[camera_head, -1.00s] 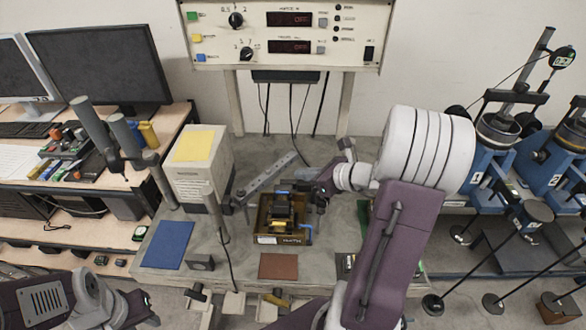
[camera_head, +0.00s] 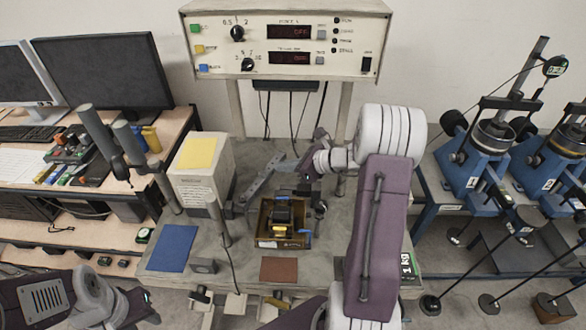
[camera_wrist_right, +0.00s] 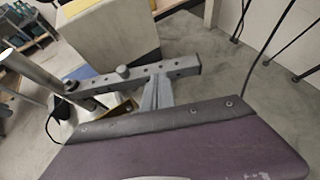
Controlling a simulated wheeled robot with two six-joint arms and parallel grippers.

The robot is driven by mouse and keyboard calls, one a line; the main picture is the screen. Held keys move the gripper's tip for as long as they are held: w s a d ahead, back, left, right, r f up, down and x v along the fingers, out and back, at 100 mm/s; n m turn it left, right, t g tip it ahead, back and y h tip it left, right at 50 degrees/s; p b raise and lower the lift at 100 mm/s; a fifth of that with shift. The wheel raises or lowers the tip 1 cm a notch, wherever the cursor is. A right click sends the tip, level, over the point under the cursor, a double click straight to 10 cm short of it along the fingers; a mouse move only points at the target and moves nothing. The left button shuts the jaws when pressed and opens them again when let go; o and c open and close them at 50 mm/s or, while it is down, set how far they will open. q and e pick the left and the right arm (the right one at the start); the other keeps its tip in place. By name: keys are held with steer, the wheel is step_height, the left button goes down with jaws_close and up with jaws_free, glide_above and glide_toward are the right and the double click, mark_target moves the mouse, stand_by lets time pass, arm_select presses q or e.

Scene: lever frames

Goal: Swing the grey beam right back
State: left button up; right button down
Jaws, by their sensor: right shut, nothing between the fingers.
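The grey beam (camera_head: 261,181) is a perforated bar on the bench, slanting from a near-left end at a post to a far-right end. It also shows in the right wrist view (camera_wrist_right: 186,68), with a round knob on top. My right gripper (camera_head: 306,172) is shut and empty, close to the beam's right side near its far end. In the right wrist view its grey fingers (camera_wrist_right: 157,92) reach up to the beam; I cannot tell for sure whether they touch it. My left gripper (camera_head: 145,305) is low at the left, away from the beam; its jaws are unclear.
A brown box fixture (camera_head: 283,240) stands right of the beam's near end. A beige case (camera_head: 200,180) with a yellow top stands left. A control panel (camera_head: 285,45) rises behind. Bare bench lies behind the beam.

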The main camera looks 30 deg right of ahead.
steer(key=shift+w+a+f, duration=0.1)
steer(key=shift+w+a, duration=0.15)
steer(key=shift+w, duration=0.35)
steer(key=shift+w+a, duration=0.25)
steer(key=shift+w, duration=0.3)
steer(key=shift+s, duration=0.1)
steer(key=shift+s+d, duration=0.1)
steer(key=b+v, duration=0.1)
steer(key=v, duration=0.7)
steer(key=shift+s+d+r, duration=0.2)
steer(key=shift+d+r, duration=0.05)
steer(key=shift+r, duration=0.05)
